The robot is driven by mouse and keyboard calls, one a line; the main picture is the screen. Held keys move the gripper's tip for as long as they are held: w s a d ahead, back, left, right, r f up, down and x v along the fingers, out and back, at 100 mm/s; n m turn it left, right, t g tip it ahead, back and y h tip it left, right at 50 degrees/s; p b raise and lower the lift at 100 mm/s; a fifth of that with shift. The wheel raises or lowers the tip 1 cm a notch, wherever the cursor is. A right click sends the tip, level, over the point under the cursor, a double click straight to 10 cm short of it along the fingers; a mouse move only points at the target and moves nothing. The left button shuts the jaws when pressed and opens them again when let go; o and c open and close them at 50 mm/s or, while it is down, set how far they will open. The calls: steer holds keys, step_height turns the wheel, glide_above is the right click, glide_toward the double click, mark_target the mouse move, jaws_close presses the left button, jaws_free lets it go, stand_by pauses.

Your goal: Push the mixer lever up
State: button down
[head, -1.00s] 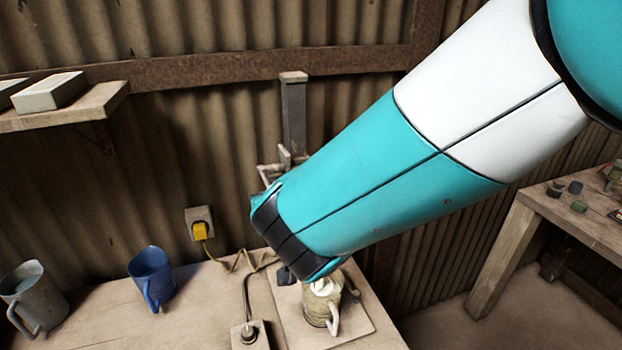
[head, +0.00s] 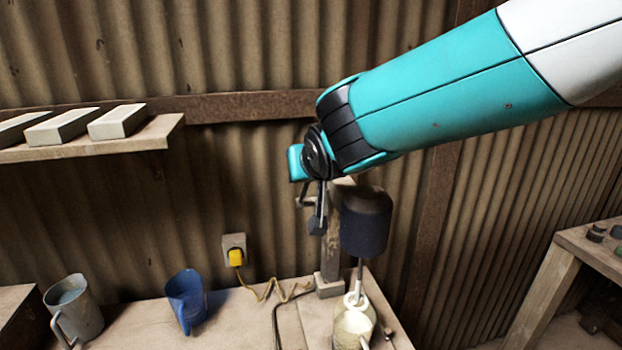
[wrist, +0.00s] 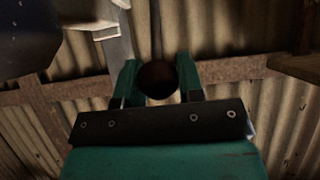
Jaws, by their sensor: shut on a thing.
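The mixer has a dark cylindrical motor head (head: 366,225) on an upright post (head: 330,262), with a thin shaft reaching down into a cream jug (head: 354,328). In the wrist view a dark round knob (wrist: 157,80), apparently the end of the mixer lever, sits between my fingers. My gripper (wrist: 158,88) is shut on this knob. In the head view my gripper (head: 318,226) is beside the upper post, left of the motor head. My wrist hides most of the lever there.
A grey mug (head: 72,310) and a blue jug (head: 187,300) stand on the bench at left. A shelf (head: 95,146) with pale tiles is on the wall. A yellow plug (head: 236,258) and cord are behind. Another table (head: 590,245) stands at right.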

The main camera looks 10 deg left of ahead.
steer(key=shift+w+r, duration=0.15)
steer(key=shift+r, duration=0.05)
stand_by(0.3)
steer(key=c, duration=0.8)
jaws_free()
steer(key=shift+a+f, duration=0.1)
steer(key=shift+s, duration=0.25)
steer(key=b+v, duration=0.6)
steer(key=v, duration=1.1)
